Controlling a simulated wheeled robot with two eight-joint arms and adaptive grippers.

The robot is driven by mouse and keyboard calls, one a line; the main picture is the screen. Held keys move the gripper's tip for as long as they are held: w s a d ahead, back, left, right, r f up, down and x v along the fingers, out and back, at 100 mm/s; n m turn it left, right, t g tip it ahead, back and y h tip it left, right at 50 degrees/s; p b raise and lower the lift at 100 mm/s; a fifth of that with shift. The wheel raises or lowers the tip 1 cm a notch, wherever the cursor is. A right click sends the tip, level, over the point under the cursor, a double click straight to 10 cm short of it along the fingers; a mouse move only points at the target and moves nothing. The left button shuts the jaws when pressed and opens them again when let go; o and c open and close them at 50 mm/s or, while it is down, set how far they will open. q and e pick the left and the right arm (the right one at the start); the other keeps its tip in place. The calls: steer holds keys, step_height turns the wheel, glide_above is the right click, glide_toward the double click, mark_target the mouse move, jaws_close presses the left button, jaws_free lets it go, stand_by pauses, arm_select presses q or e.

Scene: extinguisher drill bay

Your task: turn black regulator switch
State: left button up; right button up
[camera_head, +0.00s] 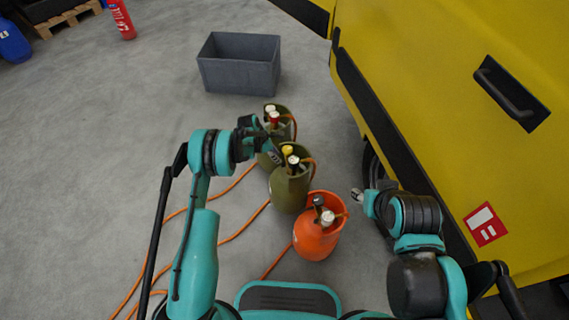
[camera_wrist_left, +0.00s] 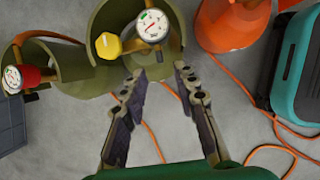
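The black regulator switch (camera_head: 318,200) sits on top of the orange cylinder (camera_head: 311,242), beside a round white gauge (camera_head: 327,217). In the left wrist view only part of the orange cylinder (camera_wrist_left: 222,26) shows, at the top right; its switch cannot be made out there. My left gripper (camera_head: 268,141) is beside the two green cylinders, away from the black switch. In the left wrist view it (camera_wrist_left: 160,73) is open with nothing between its fingers, near the middle green cylinder. My right gripper (camera_head: 357,194) is to the right of the orange cylinder; its fingers are too small to read.
The middle green cylinder (camera_head: 288,193) has a yellow switch (camera_wrist_left: 108,45) and a gauge (camera_wrist_left: 152,25). The far green cylinder has a red switch (camera_wrist_left: 30,75). Orange hoses (camera_head: 234,234) cross the floor. A grey crate (camera_head: 238,79) stands behind; a yellow vehicle (camera_head: 430,60) blocks the right.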

mark_target(282, 163)
arm_select(q)
steer(key=b+x, duration=0.2)
steer(key=x, duration=0.5)
jaws_close()
